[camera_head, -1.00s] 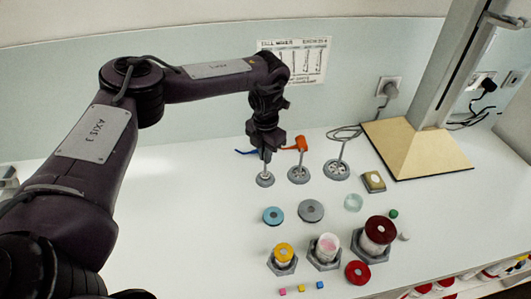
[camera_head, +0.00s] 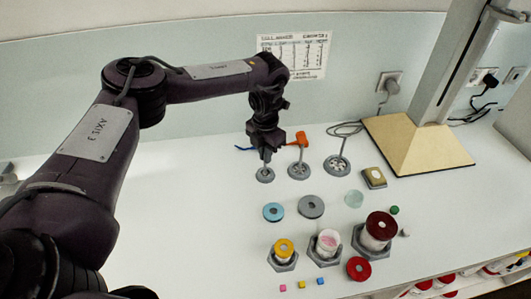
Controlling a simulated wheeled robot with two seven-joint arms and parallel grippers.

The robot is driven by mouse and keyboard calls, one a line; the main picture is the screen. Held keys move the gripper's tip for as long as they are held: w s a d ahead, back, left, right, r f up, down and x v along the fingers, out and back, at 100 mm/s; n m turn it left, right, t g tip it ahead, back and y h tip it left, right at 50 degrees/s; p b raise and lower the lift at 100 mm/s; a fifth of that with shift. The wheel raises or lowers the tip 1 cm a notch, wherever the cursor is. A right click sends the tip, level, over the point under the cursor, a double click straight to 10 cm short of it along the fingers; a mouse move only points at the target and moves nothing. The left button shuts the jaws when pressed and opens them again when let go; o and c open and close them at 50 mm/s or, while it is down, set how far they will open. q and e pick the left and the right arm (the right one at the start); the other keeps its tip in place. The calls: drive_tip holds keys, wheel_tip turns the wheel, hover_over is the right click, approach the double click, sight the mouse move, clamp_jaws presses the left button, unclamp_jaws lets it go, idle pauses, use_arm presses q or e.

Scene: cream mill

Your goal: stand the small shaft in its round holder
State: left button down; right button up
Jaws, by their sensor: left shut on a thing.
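The small shaft (camera_head: 266,165) is a thin grey rod, upright below my left gripper (camera_head: 266,156). The gripper is shut on its upper part, which the fingers hide. The small round holder (camera_head: 265,177) is a grey disc on the white table, directly under the shaft. The shaft's lower end meets the middle of the holder in the picture; I cannot tell how deep it sits. My right gripper is not in view.
An orange piece (camera_head: 298,139) and a blue piece (camera_head: 244,149) lie behind. Rings and jars in hexagonal bases stand in front. The table's left is clear.

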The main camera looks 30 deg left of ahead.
use_arm(q)
drive_tip(key=c, duration=0.9)
unclamp_jaws()
drive_tip(key=shift+r, duration=0.1)
drive_tip(key=shift+r+p, duration=3.05)
drive_tip(key=shift+r, duration=0.4)
drive_tip(key=shift+f, duration=0.1)
